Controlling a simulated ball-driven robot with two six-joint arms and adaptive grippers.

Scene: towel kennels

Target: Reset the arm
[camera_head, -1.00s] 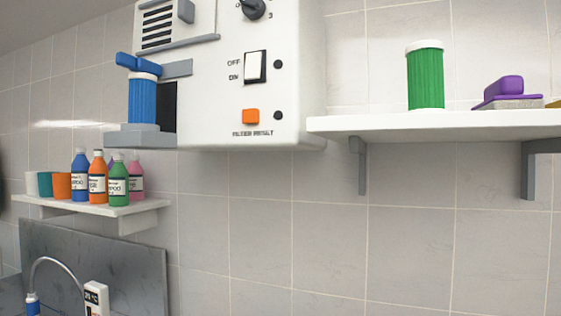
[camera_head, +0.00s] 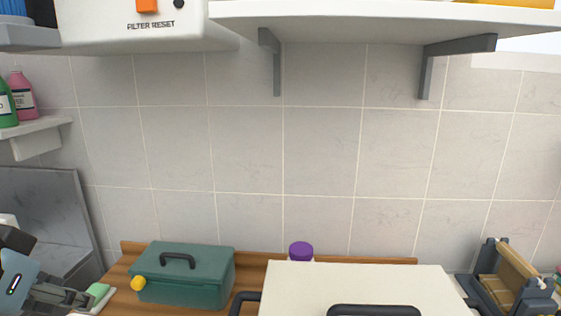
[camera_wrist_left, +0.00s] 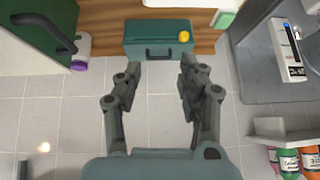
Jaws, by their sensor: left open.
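My left gripper (camera_wrist_left: 160,72) is open and empty in the left wrist view, with its two dark grey fingers spread wide. Part of my left arm and gripper (camera_head: 38,285) shows at the lower left edge of the head view. A green box with a dark handle (camera_wrist_left: 145,36) lies beyond the fingertips, with nothing between the fingers. It also shows in the head view (camera_head: 200,270) on a wooden counter, with a yellow ball (camera_head: 138,283) at its left corner. My right gripper is not in view.
A white box with black handles (camera_head: 390,285) fills the front middle. A purple-capped container (camera_head: 300,251) stands behind it. A grey holder with a wooden part (camera_head: 515,280) is at right. A white shelf (camera_head: 400,22) and a wall unit (camera_head: 110,30) hang above. The tiled wall between is clear.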

